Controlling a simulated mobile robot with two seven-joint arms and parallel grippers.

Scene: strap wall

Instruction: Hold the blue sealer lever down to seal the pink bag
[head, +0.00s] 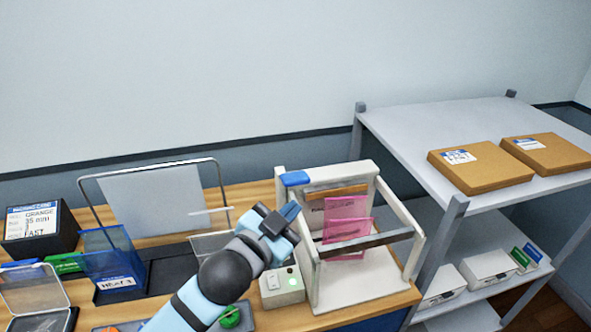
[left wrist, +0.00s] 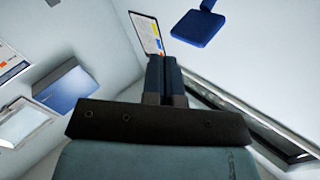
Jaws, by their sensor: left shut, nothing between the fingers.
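The blue sealer lever (head: 294,178) is at the upper left corner of the white sealer frame (head: 309,262) in the head view, and looks raised. The pink bag (head: 345,208) hangs in the sealer, across its dark crossbar. My left gripper (head: 290,211) is shut and empty, just below and in front of the blue lever, apart from it as far as I can tell. Its closed fingers also show in the left wrist view (left wrist: 163,75), with nothing between them. My right gripper is not in view.
A white box with a green light (head: 282,287) stands left of the sealer. A blue bin (head: 110,257) and a wire stand (head: 80,190) are further left. A grey shelf (head: 420,125) with cardboard boxes (head: 480,170) stands close on the right.

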